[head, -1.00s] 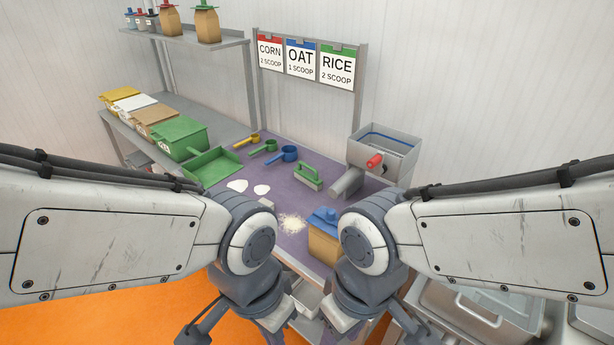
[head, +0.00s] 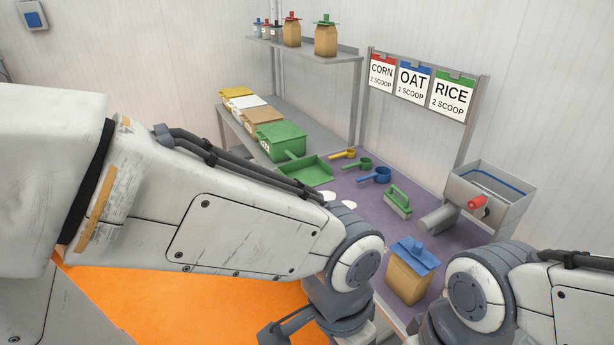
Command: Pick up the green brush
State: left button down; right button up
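The green brush (head: 396,203) lies on the purple table mat (head: 430,192), between the blue scoop and the metal hopper, with its green handle on top. My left arm reaches across the picture, and part of my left gripper (head: 288,326) shows at the bottom edge, well short of the brush. Its fingertips are cut off, so its opening cannot be told. My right arm comes in at the lower right, and its gripper is below the picture. Nothing covers the brush.
A brown bag with a blue top (head: 410,270) stands in front of the brush. A metal hopper with a red knob (head: 492,196) is to its right. Yellow, green and blue scoops (head: 376,175) and a green dustpan (head: 303,170) lie to its left. Lidded bins (head: 280,139) stand behind.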

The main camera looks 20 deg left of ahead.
aim_at(402, 209)
jog(key=k, duration=0.5)
jog(key=u, duration=1.4)
jog(key=i, duration=4.4)
jog(key=z, duration=3)
